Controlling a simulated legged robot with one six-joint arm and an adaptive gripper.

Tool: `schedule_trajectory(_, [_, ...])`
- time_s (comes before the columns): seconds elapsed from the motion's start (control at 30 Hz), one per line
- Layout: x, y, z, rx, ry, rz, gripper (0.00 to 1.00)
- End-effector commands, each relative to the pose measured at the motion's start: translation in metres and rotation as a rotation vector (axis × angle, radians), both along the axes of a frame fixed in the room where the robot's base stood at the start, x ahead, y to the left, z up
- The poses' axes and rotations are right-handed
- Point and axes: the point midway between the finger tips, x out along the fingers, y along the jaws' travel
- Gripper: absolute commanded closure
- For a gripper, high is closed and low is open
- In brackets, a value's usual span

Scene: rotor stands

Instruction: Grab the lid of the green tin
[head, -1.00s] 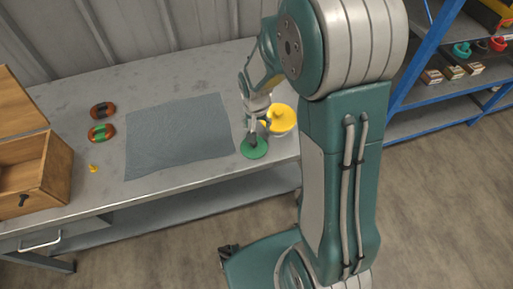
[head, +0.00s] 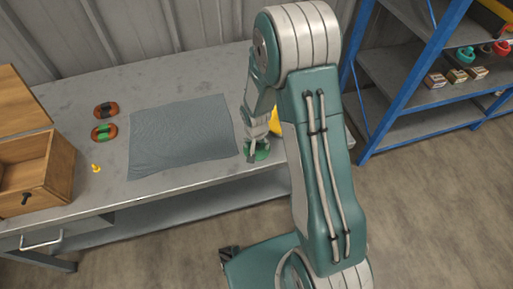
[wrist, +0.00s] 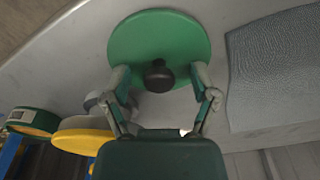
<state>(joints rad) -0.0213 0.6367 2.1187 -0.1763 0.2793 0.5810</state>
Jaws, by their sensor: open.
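The green tin's lid (wrist: 150,42) is a round green disc with a dark knob (wrist: 158,77) in the wrist view. In the head view the green lid (head: 262,151) is near the table's front edge, partly hidden by my gripper. My gripper (wrist: 158,80) is open, with its two fingers on either side of the knob and apart from it. In the head view my gripper (head: 254,156) points down over the lid. The tin's body under the lid is hidden.
A yellow lid (wrist: 84,141) is close beside my gripper; my arm mostly hides it in the head view (head: 275,121). A grey cloth (head: 180,135) lies to the left. A wooden box (head: 35,170) stands at far left. Blue shelving (head: 385,80) stands at right.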

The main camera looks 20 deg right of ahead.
Motion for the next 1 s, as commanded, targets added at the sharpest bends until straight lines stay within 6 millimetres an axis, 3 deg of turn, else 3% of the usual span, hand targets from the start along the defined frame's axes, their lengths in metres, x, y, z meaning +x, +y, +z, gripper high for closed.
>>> schedule_trajectory(0.17, [0.0, 0.0, 0.0, 0.0, -0.001, 0.0, 0.24])
schedule_trajectory(0.2, [0.0, 0.0, 0.0, 0.0, -0.001, 0.0, 0.33])
schedule_trajectory(0.3, [0.0, 0.0, 0.0, 0.0, -0.001, 0.0, 0.77])
schedule_trajectory(0.37, [0.0, 0.0, 0.0, 0.0, 0.0, 0.0, 1.0])
schedule_trajectory(0.77, [0.0, 0.0, 0.0, 0.0, 0.002, 0.0, 1.0])
schedule_trajectory(1.0, [0.001, 0.0, 0.021, -0.001, -0.002, 0.001, 1.0])
